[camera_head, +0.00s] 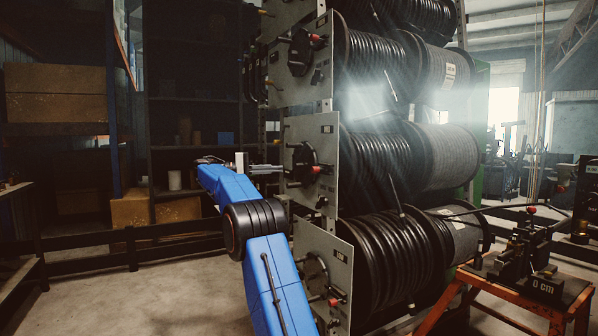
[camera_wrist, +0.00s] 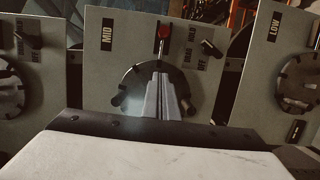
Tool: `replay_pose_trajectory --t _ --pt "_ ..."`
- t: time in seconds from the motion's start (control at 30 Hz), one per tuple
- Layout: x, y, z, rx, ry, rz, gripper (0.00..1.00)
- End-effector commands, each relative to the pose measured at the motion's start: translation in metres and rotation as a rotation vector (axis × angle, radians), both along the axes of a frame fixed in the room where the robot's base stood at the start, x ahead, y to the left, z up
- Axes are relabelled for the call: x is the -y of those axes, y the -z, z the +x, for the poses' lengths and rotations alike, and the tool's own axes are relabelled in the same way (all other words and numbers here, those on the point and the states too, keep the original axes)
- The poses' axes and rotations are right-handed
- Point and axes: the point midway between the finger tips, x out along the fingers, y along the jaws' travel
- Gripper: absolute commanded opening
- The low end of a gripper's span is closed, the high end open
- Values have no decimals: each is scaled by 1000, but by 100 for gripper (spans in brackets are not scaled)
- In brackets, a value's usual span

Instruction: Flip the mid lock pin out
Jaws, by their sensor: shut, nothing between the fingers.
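The mid panel (camera_wrist: 100,60) is a grey plate labelled MID, with a notched black disc (camera_wrist: 132,85) in its middle. A red-tipped pin (camera_wrist: 164,32) stands at the disc's rim, and its red tip (camera_head: 316,169) also shows in the head view. I take it for the mid lock pin. My gripper (camera_wrist: 159,76) is shut and empty. Its fingers lie over the disc, just below the red tip in the wrist view, and hide part of the disc and the pin's lower end. In the head view my gripper (camera_head: 280,168) points at the panel from the left. I cannot tell whether it touches anything.
A black switch knob (camera_wrist: 208,47) sits beside the pin on the panel. The low panel (camera_wrist: 283,80) and another panel stand on either side in the wrist view. Hose reels (camera_head: 370,165) fill the right side of the rack. The floor (camera_head: 150,290) at the left is clear.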

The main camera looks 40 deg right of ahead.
Motion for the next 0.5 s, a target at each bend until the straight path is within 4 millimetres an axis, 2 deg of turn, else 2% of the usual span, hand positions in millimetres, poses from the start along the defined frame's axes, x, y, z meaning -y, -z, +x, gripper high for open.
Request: replay_pose_trajectory --t 0.3,0.5 --pt "2 0 -1 -1 0 0 0" --pt "21 0 -12 0 2 0 0"
